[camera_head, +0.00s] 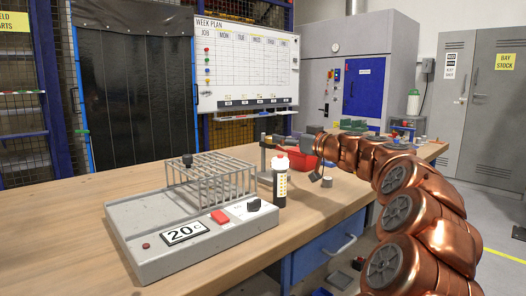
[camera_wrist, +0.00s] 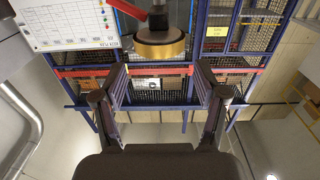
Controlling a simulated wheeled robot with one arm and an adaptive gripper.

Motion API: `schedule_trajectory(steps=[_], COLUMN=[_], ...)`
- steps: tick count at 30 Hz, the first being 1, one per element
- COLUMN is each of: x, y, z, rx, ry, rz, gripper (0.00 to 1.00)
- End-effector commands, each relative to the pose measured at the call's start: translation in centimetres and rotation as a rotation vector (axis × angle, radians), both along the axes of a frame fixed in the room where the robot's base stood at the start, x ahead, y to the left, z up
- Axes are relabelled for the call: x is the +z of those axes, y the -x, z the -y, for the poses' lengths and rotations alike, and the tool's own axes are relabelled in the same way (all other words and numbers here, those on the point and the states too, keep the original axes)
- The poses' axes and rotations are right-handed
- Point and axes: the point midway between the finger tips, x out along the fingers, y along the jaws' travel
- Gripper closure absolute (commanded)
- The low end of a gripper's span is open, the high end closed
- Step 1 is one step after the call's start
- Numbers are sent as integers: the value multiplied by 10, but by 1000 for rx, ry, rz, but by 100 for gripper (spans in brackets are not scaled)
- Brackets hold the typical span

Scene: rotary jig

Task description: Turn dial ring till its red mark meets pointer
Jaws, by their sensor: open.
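In the wrist view my gripper (camera_wrist: 162,70) is open, its two dark fingers apart with nothing between them. Ahead of the fingertips, at the top, is a brass-coloured round piece (camera_wrist: 160,48) with a dark post (camera_wrist: 158,18); it may be the dial ring, but I cannot tell. A red bar (camera_wrist: 128,9) runs beside the post. No red mark or pointer can be made out.
The wooden bench (camera_head: 225,262) holds a grey heater unit (camera_head: 150,262) with a wire rack (camera_head: 212,180). A small grey cylinder (camera_head: 327,182) lies near my gripper.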

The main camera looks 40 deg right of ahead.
Motion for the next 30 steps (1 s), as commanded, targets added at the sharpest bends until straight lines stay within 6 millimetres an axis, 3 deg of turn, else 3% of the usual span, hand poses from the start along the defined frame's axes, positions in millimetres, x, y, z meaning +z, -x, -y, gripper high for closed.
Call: schedule_trajectory(steps=[1,8,21,30], x=[-8,-11,-11,-9], y=[0,-3,-52,-70], z=[0,6,14,13], rx=[0,-10,-20,-17], ry=[1,1,1,1], rz=[1,-2,-2,0], gripper=[28,28,28,28])
